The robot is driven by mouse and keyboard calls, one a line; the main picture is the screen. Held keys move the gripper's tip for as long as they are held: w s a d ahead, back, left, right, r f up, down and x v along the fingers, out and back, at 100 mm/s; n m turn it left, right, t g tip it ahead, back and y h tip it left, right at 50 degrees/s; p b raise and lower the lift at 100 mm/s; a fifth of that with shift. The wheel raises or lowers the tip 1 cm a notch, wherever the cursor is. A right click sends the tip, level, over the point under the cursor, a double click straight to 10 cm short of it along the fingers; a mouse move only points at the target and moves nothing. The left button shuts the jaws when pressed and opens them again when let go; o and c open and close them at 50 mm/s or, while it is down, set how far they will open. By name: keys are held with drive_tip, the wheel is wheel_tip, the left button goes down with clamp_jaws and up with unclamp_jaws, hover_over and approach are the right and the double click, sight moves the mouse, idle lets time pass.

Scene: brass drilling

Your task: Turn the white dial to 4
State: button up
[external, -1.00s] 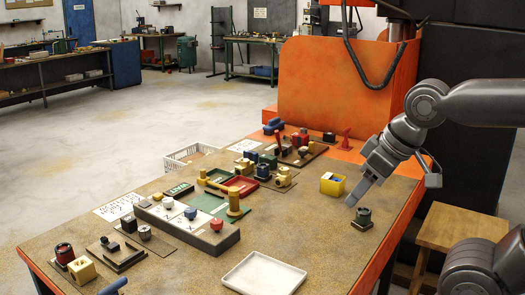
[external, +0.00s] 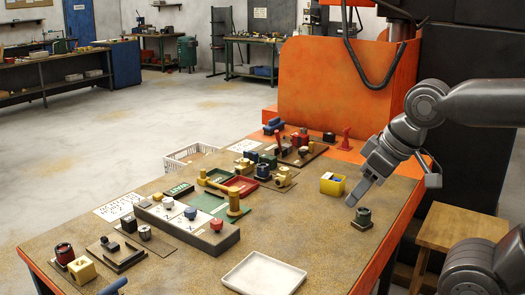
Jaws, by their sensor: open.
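The white dial (external: 168,202) sits on a long grey panel box (external: 190,226) left of the middle of the table. A blue dial (external: 190,213) and a red dial (external: 216,224) stand in a row to its right on the same box. The numbers and the white dial's pointer are too small to read. My gripper (external: 354,198) is open and points down over the right side of the table, far from the white dial. It is above and close to a dark green knob on a small brown plate (external: 363,221); I cannot tell whether they touch.
A white tray (external: 264,274) lies at the front. A yellow bin (external: 332,184) stands left of my gripper. A yellow post (external: 234,202) rises behind the panel box. Boards with several coloured parts fill the back of the table. The table between tray and yellow bin is clear.

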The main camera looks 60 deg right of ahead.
drive_tip(key=w+a+r+n+g, duration=0.1)
drive_tip(key=w+r+n, duration=0.2)
drive_tip(key=w+r, duration=0.35)
drive_tip(key=w+r+n, duration=0.2)
drive_tip(key=w+r, duration=0.1)
drive_tip(key=w, duration=0.6)
drive_tip(key=n+g, duration=0.5)
drive_tip(key=n, duration=0.8)
hover_over(168, 200)
wheel_tip(168, 200, down, 16)
drive_tip(key=f, duration=0.1)
wheel_tip(168, 200, down, 10)
drive_tip(key=shift+w, duration=0.1)
drive_tip(key=shift+c, duration=0.4)
drive_tip(key=c, duration=0.9)
